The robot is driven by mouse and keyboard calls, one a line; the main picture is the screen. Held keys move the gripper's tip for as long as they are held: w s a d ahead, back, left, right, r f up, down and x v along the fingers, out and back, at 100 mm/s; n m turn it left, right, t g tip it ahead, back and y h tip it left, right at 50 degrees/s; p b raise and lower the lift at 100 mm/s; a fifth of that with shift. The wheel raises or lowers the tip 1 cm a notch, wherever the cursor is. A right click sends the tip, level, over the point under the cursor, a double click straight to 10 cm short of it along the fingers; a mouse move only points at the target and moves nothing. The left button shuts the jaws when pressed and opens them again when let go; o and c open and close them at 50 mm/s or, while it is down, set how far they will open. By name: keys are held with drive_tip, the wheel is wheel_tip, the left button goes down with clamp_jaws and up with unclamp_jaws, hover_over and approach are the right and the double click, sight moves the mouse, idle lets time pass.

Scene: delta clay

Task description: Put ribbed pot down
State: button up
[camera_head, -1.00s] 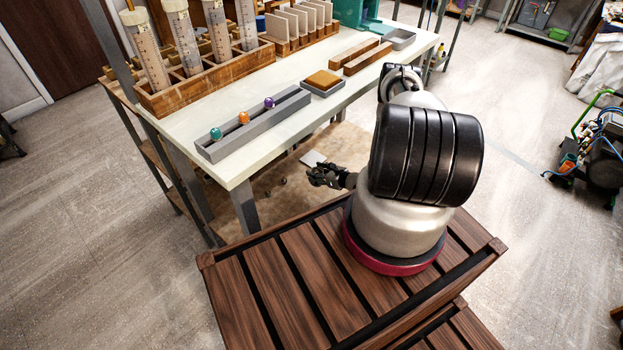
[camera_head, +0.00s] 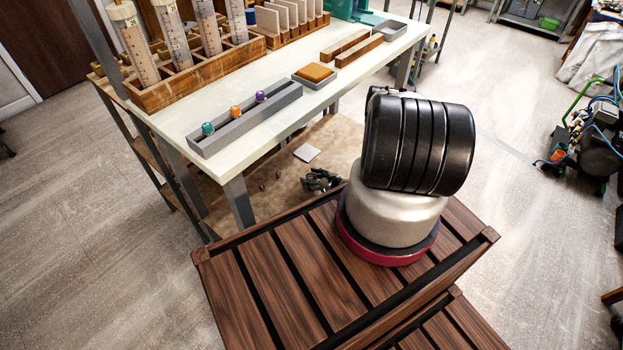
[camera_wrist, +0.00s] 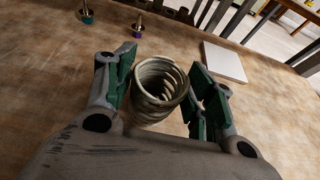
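The ribbed pot (camera_wrist: 158,88) is a beige-grey, ringed, open-topped vessel in the wrist view. It sits between the green-padded fingers of my gripper (camera_wrist: 163,92), which close in on both its sides. Its mouth faces the wrist camera, and its base is hidden by my gripper body, so contact underneath cannot be told. In the head view my gripper (camera_head: 321,181) is small and dark, low beside the white-topped bench, over its brown lower shelf (camera_head: 262,168). I cannot make out the pot there.
A flat white square (camera_wrist: 225,62) lies right of the pot on the brown surface. Two small brass-stemmed pieces, one teal (camera_wrist: 87,17) and one purple (camera_wrist: 137,29), stand beyond. Bench legs (camera_head: 239,202) rise near my gripper. Brown surface around the pot is mostly clear.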

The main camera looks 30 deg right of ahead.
drive_tip(key=shift+o, duration=0.4)
drive_tip(key=shift+r, duration=0.2)
drive_tip(key=v, duration=1.2)
